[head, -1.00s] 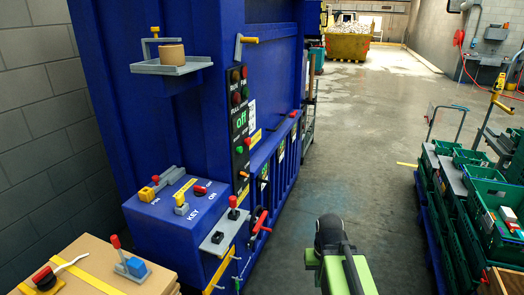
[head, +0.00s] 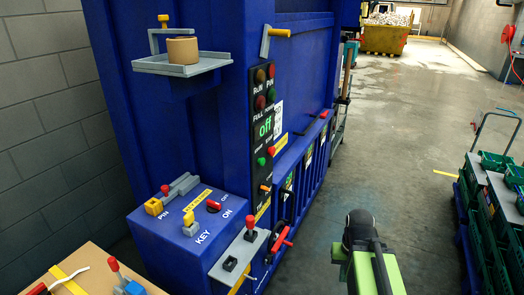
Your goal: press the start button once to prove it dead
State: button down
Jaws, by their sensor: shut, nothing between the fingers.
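The start button looks like the green button (head: 261,162) on the narrow black control panel (head: 264,106) of the blue machine. A red button (head: 271,150) sits just above it to the right. The small lettering by them is hard to read. Part of my green and black arm shows at the bottom right, well apart from the panel. I cannot make out my gripper's fingers; nothing of my arm touches the button.
A blue box (head: 165,234) marked PIN, KEY and ON juts out below the panel. A grey plate with a red-knobbed lever (head: 250,232) is beside it. A grey shelf (head: 180,64) holds a tan roll. Green crates (head: 477,205) stand right. The floor between is clear.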

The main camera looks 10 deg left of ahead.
aim_at(261, 162)
jog(key=u, duration=0.05)
jog(key=i, duration=0.4)
jog(key=u, duration=4.6)
jog(key=i, duration=0.1)
jog(key=z, duration=2.15)
jog(key=k, duration=0.65)
jog(key=z, duration=0.2)
jog(key=i, duration=0.6)
jog(key=u, duration=0.1)
